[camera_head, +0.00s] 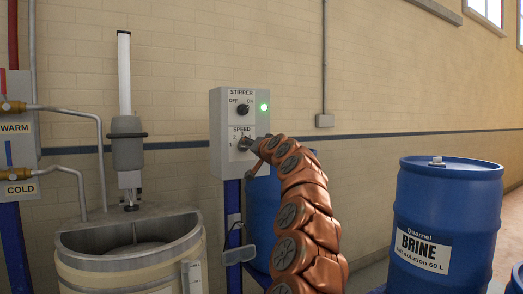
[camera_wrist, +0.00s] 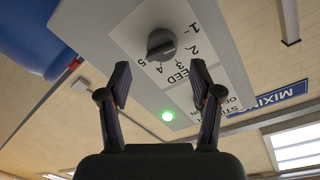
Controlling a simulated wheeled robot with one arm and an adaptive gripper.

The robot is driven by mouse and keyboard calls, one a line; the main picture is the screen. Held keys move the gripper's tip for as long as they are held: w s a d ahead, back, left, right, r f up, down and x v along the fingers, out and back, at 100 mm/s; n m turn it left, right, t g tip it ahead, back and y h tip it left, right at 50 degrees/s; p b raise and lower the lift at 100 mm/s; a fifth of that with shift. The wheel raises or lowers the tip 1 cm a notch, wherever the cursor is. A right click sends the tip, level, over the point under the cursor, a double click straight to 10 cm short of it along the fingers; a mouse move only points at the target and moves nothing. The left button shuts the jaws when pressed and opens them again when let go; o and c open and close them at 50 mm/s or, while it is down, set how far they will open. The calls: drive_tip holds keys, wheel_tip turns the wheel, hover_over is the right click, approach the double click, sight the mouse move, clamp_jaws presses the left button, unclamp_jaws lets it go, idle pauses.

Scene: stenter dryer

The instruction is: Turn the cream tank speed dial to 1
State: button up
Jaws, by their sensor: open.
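The grey control box (camera_head: 217,125) on the wall carries a dark speed dial (camera_head: 244,144) below the stirrer on/off knob (camera_head: 243,110). In the wrist view, the speed dial (camera_wrist: 161,44) sits on a white plate with numbers 1 to 5 around it. I cannot tell for sure which number it points to. My gripper (camera_wrist: 160,78) is open, with its fingertips apart on either side just short of the dial. In the head view, my gripper (camera_head: 256,146) is at the box's lower right, partly hiding the dial. The cream tank (camera_head: 130,282) stands at the lower left.
A green lamp (camera_head: 264,107) glows beside the on/off knob. A blue brine drum (camera_head: 446,210) stands at the right, and another blue drum (camera_head: 263,205) is behind my arm. Warm and cold pipes (camera_head: 70,107) run at the left. A stirrer (camera_head: 127,145) stands over the tank.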

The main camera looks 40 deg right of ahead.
drive_tip(key=s+a, duration=0.1)
drive_tip(key=s, duration=0.6)
drive_tip(key=shift+s+a+r, duration=0.15)
drive_tip(key=shift+s+a, duration=0.15)
drive_tip(key=shift+s, duration=0.05)
idle(0.4)
idle(0.5)
